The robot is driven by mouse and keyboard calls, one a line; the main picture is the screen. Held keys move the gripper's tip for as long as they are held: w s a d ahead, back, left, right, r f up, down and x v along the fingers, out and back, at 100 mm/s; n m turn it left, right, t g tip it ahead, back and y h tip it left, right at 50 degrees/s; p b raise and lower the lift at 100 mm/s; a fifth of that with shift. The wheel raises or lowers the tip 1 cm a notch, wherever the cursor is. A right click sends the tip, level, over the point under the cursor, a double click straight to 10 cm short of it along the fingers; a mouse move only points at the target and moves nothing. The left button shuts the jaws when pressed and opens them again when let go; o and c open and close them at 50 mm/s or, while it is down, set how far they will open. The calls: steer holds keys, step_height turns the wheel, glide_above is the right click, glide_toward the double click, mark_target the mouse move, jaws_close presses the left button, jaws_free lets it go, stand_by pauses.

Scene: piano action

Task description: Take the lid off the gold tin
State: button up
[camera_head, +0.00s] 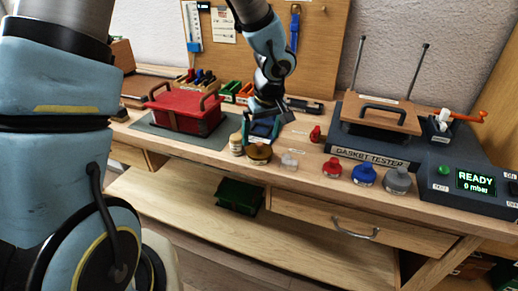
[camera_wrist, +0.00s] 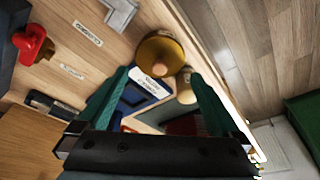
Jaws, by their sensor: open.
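The gold tin (camera_head: 258,154) stands near the front edge of the workbench with its lid on. The lid has a round, lighter knob. In the wrist view the tin (camera_wrist: 162,48) is seen from above, ahead of and between the green fingertips. My gripper (camera_head: 263,138) is open and empty, just behind and above the tin in the head view. In the wrist view my gripper (camera_wrist: 158,74) has its two fingers spread, one on each side of the knob's line. I cannot tell the exact height gap.
A cream bottle (camera_head: 236,145) stands close beside the tin, near the right finger in the wrist view. A labelled blue tray (camera_wrist: 138,92) lies below the fingers. The red case (camera_head: 185,108) is left.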

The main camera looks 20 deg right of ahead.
mark_target(260, 144)
steer(key=shift+x, duration=2)
steer(key=shift+s, duration=0.1)
steer(key=shift+c, duration=0.2)
steer(key=c, duration=0.9)
